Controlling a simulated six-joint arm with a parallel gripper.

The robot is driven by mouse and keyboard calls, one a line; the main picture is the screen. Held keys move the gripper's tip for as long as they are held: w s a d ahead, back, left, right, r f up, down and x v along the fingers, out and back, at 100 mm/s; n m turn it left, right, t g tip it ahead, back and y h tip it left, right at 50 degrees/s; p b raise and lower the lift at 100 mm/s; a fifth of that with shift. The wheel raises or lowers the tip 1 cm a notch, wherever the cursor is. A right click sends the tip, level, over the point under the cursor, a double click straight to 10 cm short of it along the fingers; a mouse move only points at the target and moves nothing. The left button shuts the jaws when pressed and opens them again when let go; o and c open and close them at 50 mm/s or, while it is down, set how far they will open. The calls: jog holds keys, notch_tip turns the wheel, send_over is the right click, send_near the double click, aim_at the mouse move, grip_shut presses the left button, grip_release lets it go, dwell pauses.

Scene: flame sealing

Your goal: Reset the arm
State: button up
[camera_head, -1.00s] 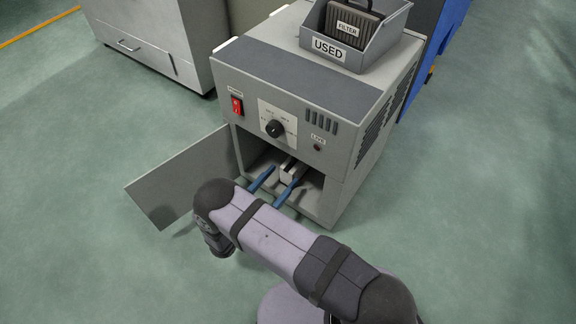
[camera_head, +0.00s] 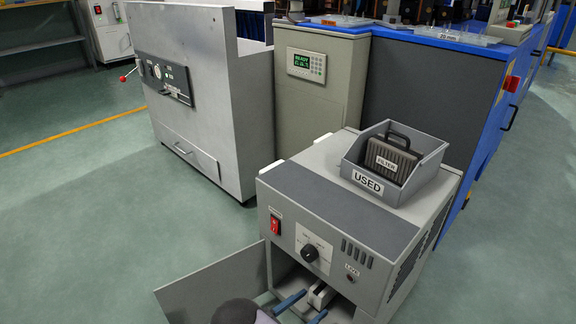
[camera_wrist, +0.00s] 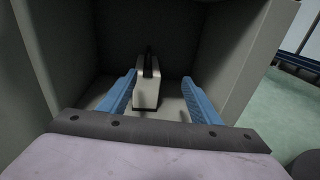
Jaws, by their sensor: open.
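My gripper (camera_wrist: 160,100) has two blue fingers spread wide apart. It reaches into the open compartment of a grey cabinet (camera_head: 335,215). A small pale block with a dark top slot (camera_wrist: 147,88) stands between the fingers in the wrist view, with gaps on both sides, so I hold nothing. In the head view the blue fingers and the pale block (camera_head: 320,295) show at the lower edge, partly cut off. The cabinet door (camera_head: 215,290) stands open to the left.
A grey bin (camera_head: 415,180) marked USED holds a black FILTER (camera_head: 390,158) on top of the cabinet. The compartment walls (camera_wrist: 240,55) stand close around my gripper. A silver machine (camera_head: 190,100) and a keypad cabinet (camera_head: 320,100) stand behind. Green floor (camera_head: 80,220) is clear at left.

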jog(key=s+d+r+m+g+y+p, duration=0.35)
jog(key=s+r+m+p, duration=0.35)
jog(key=r, duration=0.6)
jog(key=s+d+r+m+g+y+p, duration=0.2)
jog(key=s+r+m+g+y+p, duration=0.3)
jog(key=r+m+p, duration=0.6)
jog(key=s+d+r+m+g+y+p, duration=0.3)
jog(key=s+r+m+y+p, duration=0.3)
jog(key=r, duration=0.9)
notch_tip(320, 180, up, 55)
jog(key=s+m+h+p, duration=0.1)
jog(key=p, duration=5.3)
jog(key=shift+r+m, duration=0.15)
jog(key=shift+m, duration=0.25)
jog(key=shift+t, duration=0.25)
